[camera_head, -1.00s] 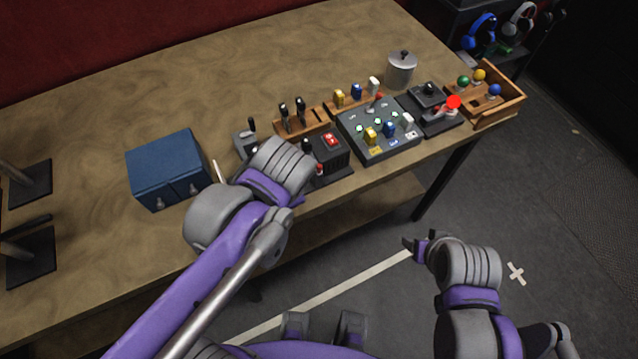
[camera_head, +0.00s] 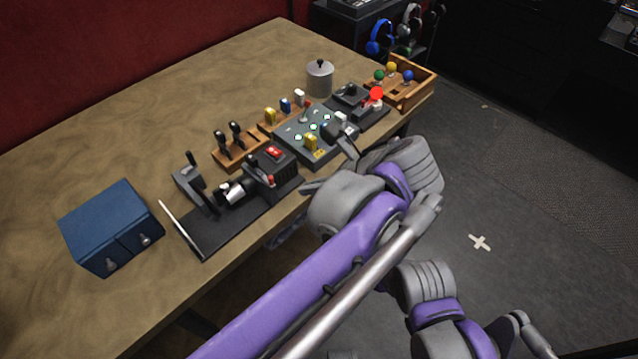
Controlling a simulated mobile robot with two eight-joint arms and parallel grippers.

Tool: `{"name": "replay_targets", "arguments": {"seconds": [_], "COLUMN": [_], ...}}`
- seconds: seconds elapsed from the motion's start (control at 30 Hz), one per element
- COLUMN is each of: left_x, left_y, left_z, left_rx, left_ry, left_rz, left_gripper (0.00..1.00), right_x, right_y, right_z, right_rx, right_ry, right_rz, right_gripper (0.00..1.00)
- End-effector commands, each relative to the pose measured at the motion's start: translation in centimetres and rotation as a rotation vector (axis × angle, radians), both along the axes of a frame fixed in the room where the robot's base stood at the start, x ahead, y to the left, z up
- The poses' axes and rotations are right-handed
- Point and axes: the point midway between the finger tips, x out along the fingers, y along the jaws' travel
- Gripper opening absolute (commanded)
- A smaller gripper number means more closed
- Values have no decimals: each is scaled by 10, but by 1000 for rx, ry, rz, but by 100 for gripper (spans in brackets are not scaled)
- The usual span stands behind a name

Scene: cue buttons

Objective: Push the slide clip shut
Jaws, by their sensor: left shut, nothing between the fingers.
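I cannot tell for sure which part is the slide clip. A grey control panel (camera_head: 290,146) with lit round buttons and a yellow block (camera_head: 310,141) stands near the table's right front edge. My left gripper (camera_head: 335,122) is shut and empty over the right part of this panel, hiding some of it. I cannot tell whether it touches the panel. A white block (camera_head: 351,131) shows just beside it.
Left of the panel are a black-based device (camera_head: 215,238) with levers and a blue box (camera_head: 95,222). Behind the panel stands a metal pot (camera_head: 320,80). To the right are a black unit with a red knob (camera_head: 376,94) and a wooden tray (camera_head: 432,88). The back of the table is clear.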

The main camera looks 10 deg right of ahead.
Motion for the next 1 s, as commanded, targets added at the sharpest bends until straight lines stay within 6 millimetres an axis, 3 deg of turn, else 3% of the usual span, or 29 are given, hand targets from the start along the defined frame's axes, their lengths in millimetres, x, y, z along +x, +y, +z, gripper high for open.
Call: {"name": "replay_targets", "arguments": {"seconds": [0.2,0.5,1.0], "left_x": [23,47,56], "left_y": [24,48,54], "left_z": [-34,-33,-33], "left_rx": [0,-2,-2], "left_ry": [0,0,0], "left_rz": [4,3,3], "left_gripper": [0,0,0], "right_x": [-1,0,0], "right_y": [0,0,0], "right_z": [-3,0,2], "right_rx": [0,0,0], "right_ry": [1,0,-1], "right_rz": [0,0,0], "right_gripper": [66,66,66]}}
